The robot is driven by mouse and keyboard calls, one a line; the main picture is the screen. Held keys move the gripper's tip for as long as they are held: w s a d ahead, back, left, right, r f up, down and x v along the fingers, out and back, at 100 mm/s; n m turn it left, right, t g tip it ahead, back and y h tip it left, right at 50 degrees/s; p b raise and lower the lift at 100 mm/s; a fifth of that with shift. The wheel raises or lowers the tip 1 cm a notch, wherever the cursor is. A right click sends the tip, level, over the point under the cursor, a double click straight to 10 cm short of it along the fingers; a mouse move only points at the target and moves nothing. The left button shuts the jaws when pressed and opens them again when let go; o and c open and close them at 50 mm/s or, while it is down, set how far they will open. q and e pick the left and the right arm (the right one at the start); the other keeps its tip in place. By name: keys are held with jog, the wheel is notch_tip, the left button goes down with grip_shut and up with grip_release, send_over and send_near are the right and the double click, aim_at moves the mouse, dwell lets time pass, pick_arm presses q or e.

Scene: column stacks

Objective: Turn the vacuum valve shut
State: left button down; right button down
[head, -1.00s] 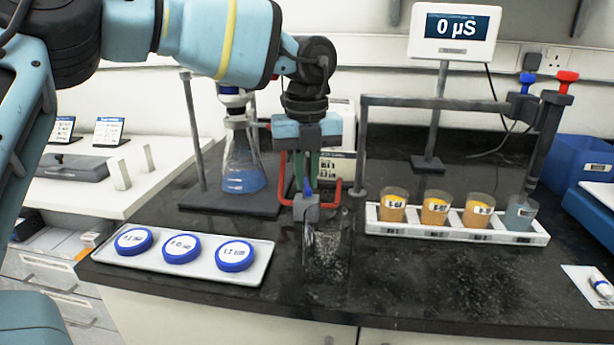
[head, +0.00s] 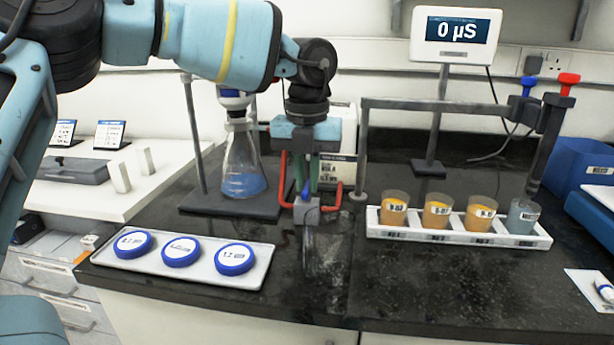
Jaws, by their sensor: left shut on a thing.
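The vacuum valve (head: 306,214) is a small grey block with a blue lever (head: 305,190), near the middle of the black bench. My left gripper (head: 307,196) reaches down over it from above, shut on the valve's blue lever. The red fingers come down on both sides, and the gripper hides part of the valve. The lever stands roughly upright, and its exact angle is hard to tell. A flask with blue liquid (head: 242,172) stands on a dark stand base just left of the gripper. My right gripper is not in view.
A white tray (head: 190,268) with three blue-rimmed discs lies front left. A white rack (head: 455,234) with several cups stands right, under a dark pipe frame (head: 430,104). A display (head: 457,38) reads 0 µS. The bench front centre is clear.

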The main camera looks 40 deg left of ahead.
aim_at(307, 186)
pick_arm(q)
jog(key=c, duration=1.5)
grip_release()
jog(key=shift+r, duration=0.6)
notch_tip(307, 186, up, 2)
jog(key=shift+r, duration=0.15)
jog(key=s+d, duration=0.2)
jog(key=s, duration=0.2)
jog(key=s+d+r, duration=0.1)
jog(key=s+d, duration=0.2)
jog(key=s, duration=0.2)
jog(key=s+d, duration=0.3)
jog(key=s, duration=0.1)
jog(key=shift+s+d+r, duration=0.25)
jog(key=shift+s, duration=0.05)
